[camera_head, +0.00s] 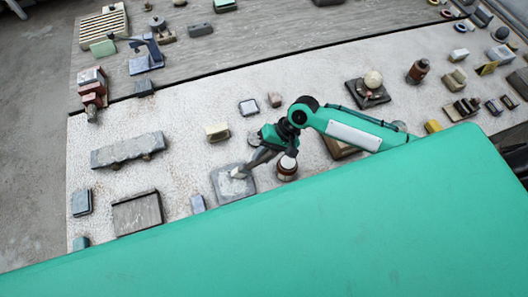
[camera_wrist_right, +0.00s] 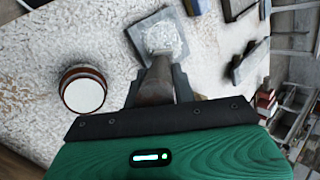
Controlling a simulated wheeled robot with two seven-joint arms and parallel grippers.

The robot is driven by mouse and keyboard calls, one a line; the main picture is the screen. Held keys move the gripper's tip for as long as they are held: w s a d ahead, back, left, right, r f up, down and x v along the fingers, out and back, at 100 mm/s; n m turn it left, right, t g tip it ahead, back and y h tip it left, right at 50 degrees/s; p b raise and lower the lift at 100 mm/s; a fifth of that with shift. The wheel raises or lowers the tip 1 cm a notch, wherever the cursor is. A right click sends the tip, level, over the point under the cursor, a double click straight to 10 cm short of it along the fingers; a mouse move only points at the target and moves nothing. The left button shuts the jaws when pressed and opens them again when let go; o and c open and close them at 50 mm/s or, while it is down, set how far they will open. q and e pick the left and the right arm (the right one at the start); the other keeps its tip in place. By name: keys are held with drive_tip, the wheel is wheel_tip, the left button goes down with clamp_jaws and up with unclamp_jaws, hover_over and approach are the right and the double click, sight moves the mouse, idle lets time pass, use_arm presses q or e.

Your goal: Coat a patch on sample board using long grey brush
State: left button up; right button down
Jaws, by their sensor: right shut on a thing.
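The sample board (camera_head: 234,190) is a grey square lying flat on the pale speckled surface, and it also shows in the wrist view (camera_wrist_right: 148,22). A whitish, rough patch (camera_wrist_right: 165,38) covers much of its middle. My right gripper (camera_head: 255,161) is shut on the long grey brush (camera_wrist_right: 155,84), with a finger on each side of the handle in the wrist view. The brush points down at the board, its pale end over the patch. I cannot tell whether the bristles touch. My left gripper is out of view.
A brown jar with a white top (camera_head: 287,167) stands close beside the board, under my right arm. A long grey slab (camera_head: 128,150) and a framed panel (camera_head: 138,213) lie to the left. Several small items crowd the right.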

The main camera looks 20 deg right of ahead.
drive_tip(key=shift+s, duration=0.95)
drive_tip(key=w, duration=0.4)
drive_tip(key=shift+w, duration=0.3)
drive_tip(key=shift+s, duration=2.35)
drive_tip(key=shift+w, duration=2.3)
